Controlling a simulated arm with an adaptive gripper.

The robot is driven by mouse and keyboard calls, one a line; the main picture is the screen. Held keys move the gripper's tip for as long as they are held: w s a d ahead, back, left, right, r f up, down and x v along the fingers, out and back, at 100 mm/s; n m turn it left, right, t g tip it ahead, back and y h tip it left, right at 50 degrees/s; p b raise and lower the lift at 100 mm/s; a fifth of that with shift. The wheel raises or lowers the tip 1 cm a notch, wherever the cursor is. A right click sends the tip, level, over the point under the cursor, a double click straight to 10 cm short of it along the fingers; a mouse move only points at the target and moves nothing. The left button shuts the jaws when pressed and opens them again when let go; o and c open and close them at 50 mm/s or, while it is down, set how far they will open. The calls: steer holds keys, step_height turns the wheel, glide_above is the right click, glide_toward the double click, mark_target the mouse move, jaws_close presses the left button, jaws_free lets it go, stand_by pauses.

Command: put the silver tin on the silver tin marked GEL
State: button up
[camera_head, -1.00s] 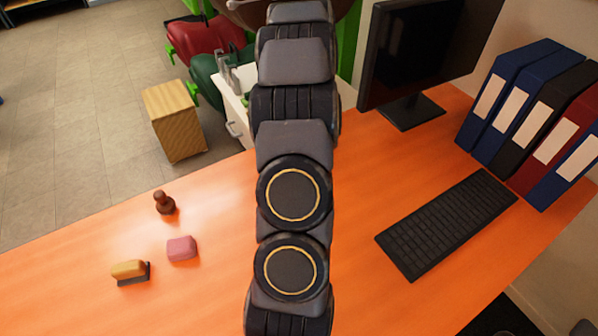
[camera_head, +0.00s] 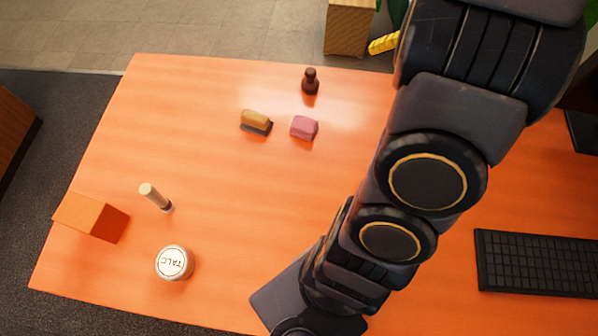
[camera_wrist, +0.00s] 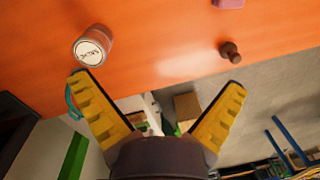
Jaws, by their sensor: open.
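A silver tin (camera_head: 174,262) with a white top lettered TALC stands upright on the orange desk in the head view, at the lower left. A silver tin (camera_wrist: 92,47) with a white lettered top stands on the desk in the wrist view, at the upper left; its lettering is too small to read surely. I see no tin clearly marked GEL. My gripper (camera_wrist: 158,82) is open in the wrist view, its yellow fingers wide apart with nothing between them. The left fingertip appears just below the tin in the picture; contact cannot be told. In the head view my arm hides the gripper.
A keyboard (camera_head: 540,262) lies at the right. The left middle of the desk is clear.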

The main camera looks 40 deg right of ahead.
steer(key=w+a+r+n, duration=0.2)
steer(key=a, duration=0.4)
steer(key=w+a+r+n, duration=0.1)
steer(key=a+r+n, duration=0.1)
steer(key=a, duration=0.4)
steer(key=s+a+r+n+g, duration=0.1)
steer(key=s+a+n, duration=0.3)
steer(key=a, duration=0.5)
steer(key=s+a+r+n+g+h, duration=0.1)
steer(key=s+a+n, duration=0.4)
steer(key=a, duration=0.4)
steer(key=shift+s+a+r, duration=0.15)
steer(key=shift+s+r, duration=0.2)
steer(key=shift+s, duration=0.05)
